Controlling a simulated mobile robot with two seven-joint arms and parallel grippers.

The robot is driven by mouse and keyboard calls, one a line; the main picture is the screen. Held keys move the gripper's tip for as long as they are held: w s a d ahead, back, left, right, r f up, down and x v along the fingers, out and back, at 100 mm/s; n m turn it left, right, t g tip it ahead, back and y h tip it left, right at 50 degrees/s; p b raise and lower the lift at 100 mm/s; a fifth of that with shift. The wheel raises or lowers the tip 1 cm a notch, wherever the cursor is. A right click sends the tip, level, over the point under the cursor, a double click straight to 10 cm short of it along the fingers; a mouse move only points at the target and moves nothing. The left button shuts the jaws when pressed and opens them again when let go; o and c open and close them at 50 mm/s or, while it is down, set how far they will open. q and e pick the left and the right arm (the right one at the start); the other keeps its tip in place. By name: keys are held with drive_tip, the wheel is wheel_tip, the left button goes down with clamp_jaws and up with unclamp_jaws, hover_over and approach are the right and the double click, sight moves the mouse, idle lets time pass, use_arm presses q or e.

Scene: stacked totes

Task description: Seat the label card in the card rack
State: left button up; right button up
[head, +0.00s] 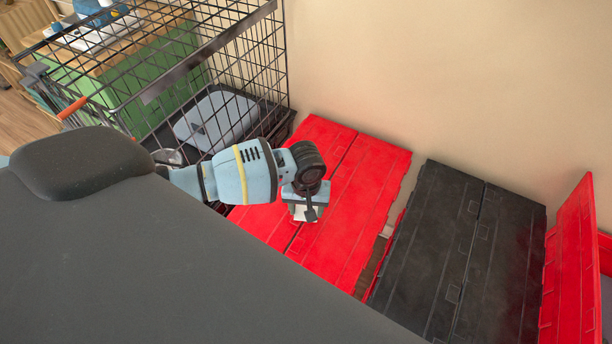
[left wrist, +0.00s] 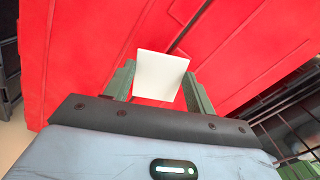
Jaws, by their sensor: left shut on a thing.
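My left gripper (head: 303,208) is above the closed red tote lid (head: 352,205) in the head view. In the left wrist view its two green-grey fingers (left wrist: 160,82) are shut on the white label card (left wrist: 161,73), one finger at each side of it. The card stands out past the fingertips, with the red lid behind it. In the head view only a small whitish part shows at the gripper. I cannot make out the card rack in either view. My right gripper is not in view.
A black tote lid (head: 455,250) lies right of the red one, with a narrow gap between. A red panel (head: 570,270) stands upright at the far right. A black wire cage (head: 225,62) holding a grey-blue case (head: 215,120) stands behind left. A beige wall (head: 440,75) closes the back.

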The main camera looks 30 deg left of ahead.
use_arm(q)
drive_tip(key=shift+s+f, duration=0.15)
drive_tip(key=shift+f, duration=1.45)
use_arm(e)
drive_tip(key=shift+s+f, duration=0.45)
use_arm(q)
drive_tip(key=shift+f, duration=0.2)
drive_tip(key=shift+s+f, duration=0.15)
drive_tip(key=shift+f, duration=0.05)
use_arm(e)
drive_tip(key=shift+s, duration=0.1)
